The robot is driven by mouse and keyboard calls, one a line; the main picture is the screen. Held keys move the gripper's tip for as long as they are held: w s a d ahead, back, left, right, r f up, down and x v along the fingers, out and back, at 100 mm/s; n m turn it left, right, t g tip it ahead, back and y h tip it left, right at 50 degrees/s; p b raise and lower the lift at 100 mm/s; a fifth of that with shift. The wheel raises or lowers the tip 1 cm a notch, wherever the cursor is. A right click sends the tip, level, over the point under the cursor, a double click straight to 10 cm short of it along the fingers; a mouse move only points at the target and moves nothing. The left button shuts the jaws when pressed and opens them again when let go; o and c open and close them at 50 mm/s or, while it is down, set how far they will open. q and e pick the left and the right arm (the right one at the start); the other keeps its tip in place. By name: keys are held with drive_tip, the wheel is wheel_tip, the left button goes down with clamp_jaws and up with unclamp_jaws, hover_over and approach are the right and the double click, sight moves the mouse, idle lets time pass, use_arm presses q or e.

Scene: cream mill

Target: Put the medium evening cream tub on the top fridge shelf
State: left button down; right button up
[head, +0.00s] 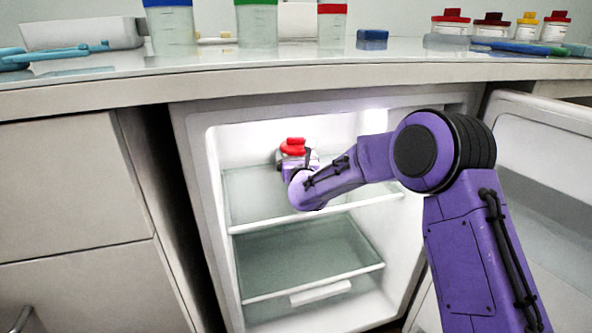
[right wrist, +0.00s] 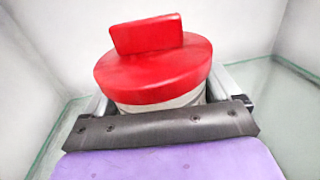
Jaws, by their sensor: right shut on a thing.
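A tub with a red lid (head: 292,146) is inside the open fridge, above the top glass shelf (head: 250,195). In the right wrist view the red lid (right wrist: 155,65) with its raised grip fills the middle, and a strip of pale tub body shows under it. My right gripper (right wrist: 165,103) is shut on this tub, one finger at each side. In the head view my purple right arm hides most of the gripper and the tub's lower part. I cannot tell whether the tub's base touches the shelf. My left gripper is not in view.
The fridge door (head: 550,170) stands open at the right. A lower shelf (head: 300,262) is empty. On the counter (head: 300,75) above stand tubs with blue, green and red lids, and several small jars (head: 490,25) at the right. Left of my arm the top shelf is clear.

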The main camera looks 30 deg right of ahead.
wheel_tip(320, 180, down, 2)
drive_tip(key=shift+f, duration=0.15)
drive_tip(key=shift+d, duration=0.1)
drive_tip(key=o, duration=1.1)
drive_tip(key=shift+c, duration=0.2)
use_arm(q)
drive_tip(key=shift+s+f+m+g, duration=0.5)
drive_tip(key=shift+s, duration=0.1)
